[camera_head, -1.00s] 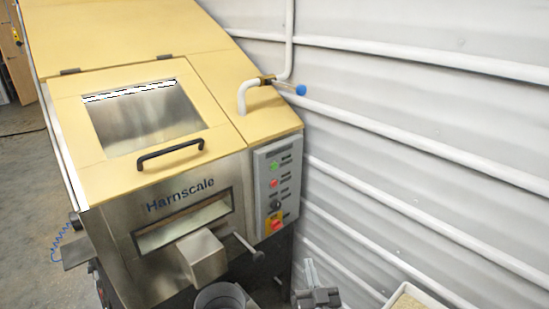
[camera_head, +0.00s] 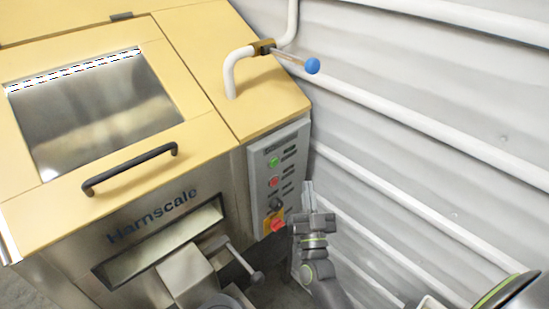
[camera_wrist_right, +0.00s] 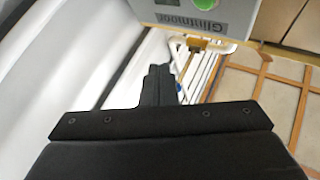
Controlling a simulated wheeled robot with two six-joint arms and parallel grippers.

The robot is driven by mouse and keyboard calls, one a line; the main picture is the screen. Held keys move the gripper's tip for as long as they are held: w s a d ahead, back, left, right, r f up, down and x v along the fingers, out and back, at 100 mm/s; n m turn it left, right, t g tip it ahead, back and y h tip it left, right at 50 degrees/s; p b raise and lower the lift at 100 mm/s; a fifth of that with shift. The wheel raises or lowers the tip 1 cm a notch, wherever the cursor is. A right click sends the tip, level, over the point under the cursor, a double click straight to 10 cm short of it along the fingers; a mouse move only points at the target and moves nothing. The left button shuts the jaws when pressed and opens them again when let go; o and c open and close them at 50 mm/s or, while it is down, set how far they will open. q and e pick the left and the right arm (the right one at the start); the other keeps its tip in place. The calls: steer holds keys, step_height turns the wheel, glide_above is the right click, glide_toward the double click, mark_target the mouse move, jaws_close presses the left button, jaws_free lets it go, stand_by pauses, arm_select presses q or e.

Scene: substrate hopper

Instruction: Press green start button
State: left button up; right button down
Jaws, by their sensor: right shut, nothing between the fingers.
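The green start button (camera_head: 274,161) is at the top of the grey control panel (camera_head: 262,185) on the machine's right side. In the right wrist view the green button (camera_wrist_right: 201,3) is cut off by the top edge. My right gripper (camera_head: 308,186) is shut and empty. Its fingertips point up, to the right of the panel and lower than the green button, and look apart from the panel. The closed fingers also show in the wrist view (camera_wrist_right: 160,72), below and left of the button. My left gripper is not in view.
A blue-ended valve lever (camera_head: 312,66) juts out above. The corrugated wall (camera_head: 450,130) stands close on the right.

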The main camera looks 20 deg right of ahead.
steer(key=b, duration=0.2)
glide_toward(275, 163)
steer(key=w+d+r, duration=0.4)
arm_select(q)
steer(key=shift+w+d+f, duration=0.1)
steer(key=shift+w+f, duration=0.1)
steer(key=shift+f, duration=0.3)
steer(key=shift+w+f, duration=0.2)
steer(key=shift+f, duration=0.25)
arm_select(e)
steer(key=shift+w+a+f, duration=0.1)
steer(key=shift+a+f, duration=0.1)
steer(key=shift+a, duration=0.1)
steer(key=shift+w, duration=0.1)
stand_by(0.8)
steer(key=shift+w+a, duration=0.15)
steer(key=shift+w, duration=0.15)
